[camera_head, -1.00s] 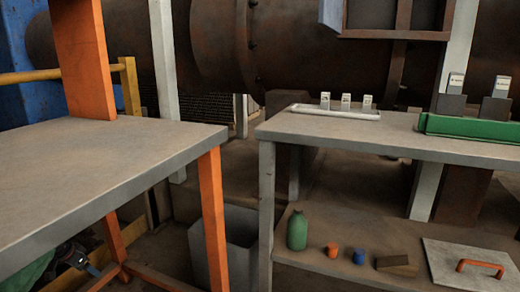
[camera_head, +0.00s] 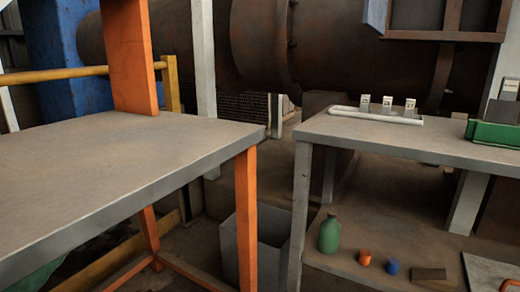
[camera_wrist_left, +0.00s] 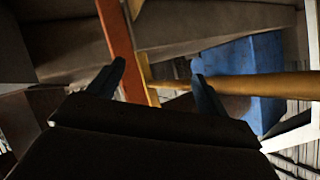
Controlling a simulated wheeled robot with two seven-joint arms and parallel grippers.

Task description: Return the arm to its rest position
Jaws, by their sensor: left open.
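My left gripper (camera_wrist_left: 158,80) shows in the left wrist view with its two dark fingers spread apart and nothing between them. Behind the fingers are an orange post (camera_wrist_left: 122,45), a yellow rail (camera_wrist_left: 240,84) and a blue structure (camera_wrist_left: 245,60), all apart from it as far as I can tell. Neither arm shows in the head view now. My right gripper is not in view.
An empty grey table (camera_head: 110,150) with orange legs stands at left. A second table (camera_head: 400,140) at right carries a white tray (camera_head: 350,112) with small blocks and a green bin (camera_head: 490,132). Its lower shelf (camera_head: 345,283) holds a green bottle (camera_head: 329,234). A grey bin (camera_head: 272,245) stands between.

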